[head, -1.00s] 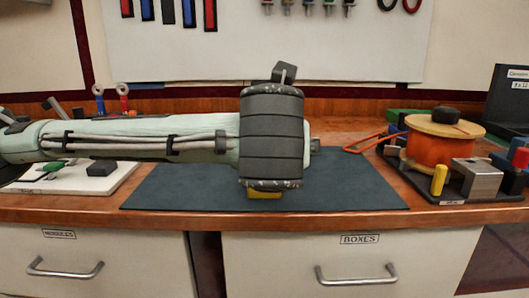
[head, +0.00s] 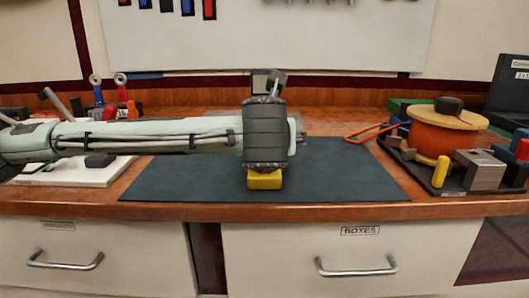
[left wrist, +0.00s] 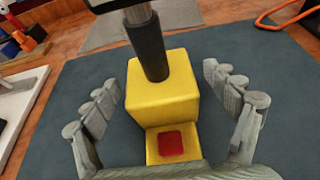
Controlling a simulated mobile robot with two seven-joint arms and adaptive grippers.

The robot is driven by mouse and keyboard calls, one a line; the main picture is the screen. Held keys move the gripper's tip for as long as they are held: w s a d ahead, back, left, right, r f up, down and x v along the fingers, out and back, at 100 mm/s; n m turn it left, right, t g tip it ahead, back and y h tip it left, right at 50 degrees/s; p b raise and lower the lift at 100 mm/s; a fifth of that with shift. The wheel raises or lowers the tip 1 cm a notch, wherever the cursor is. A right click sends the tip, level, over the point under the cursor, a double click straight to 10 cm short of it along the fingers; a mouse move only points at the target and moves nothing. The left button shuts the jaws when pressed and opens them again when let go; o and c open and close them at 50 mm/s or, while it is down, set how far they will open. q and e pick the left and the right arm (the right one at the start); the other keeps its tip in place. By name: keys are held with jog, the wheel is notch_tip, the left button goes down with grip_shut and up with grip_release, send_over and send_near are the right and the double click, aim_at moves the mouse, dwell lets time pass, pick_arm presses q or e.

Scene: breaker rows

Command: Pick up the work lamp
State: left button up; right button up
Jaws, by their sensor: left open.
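The work lamp stands on the dark mat (head: 345,175). Its yellow base (head: 264,180) shows below my left wrist in the head view, and its grey head (head: 264,82) shows above it. The left wrist view shows the yellow block base (left wrist: 162,100) with a red square button (left wrist: 170,145) and a dark stem (left wrist: 148,45). The top of the lamp is cut off there. My left gripper (left wrist: 163,78) is open, with one finger on each side of the base and visible gaps between. In the head view my wrist hides the stem.
A spool board (head: 455,189) with an orange spool (head: 437,142) stands at the right. An orange-handled tool (head: 365,133) lies beside it. A white board (head: 98,173) is under my left arm. The mat's right part is clear.

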pick_arm(q)
jog(key=shift+r, duration=0.1)
jog(key=c, duration=1.7)
jog(key=shift+r, duration=0.45)
notch_tip(320, 180, up, 4)
jog(key=shift+a+f, duration=0.15)
jog(key=s+a+r, duration=0.6)
jog(key=a, duration=0.3)
jog(key=shift+a+r, duration=0.2)
jog(key=shift+a, duration=0.15)
pick_arm(e)
jog(key=shift+w+f, duration=0.15)
jog(key=shift+f, duration=0.5)
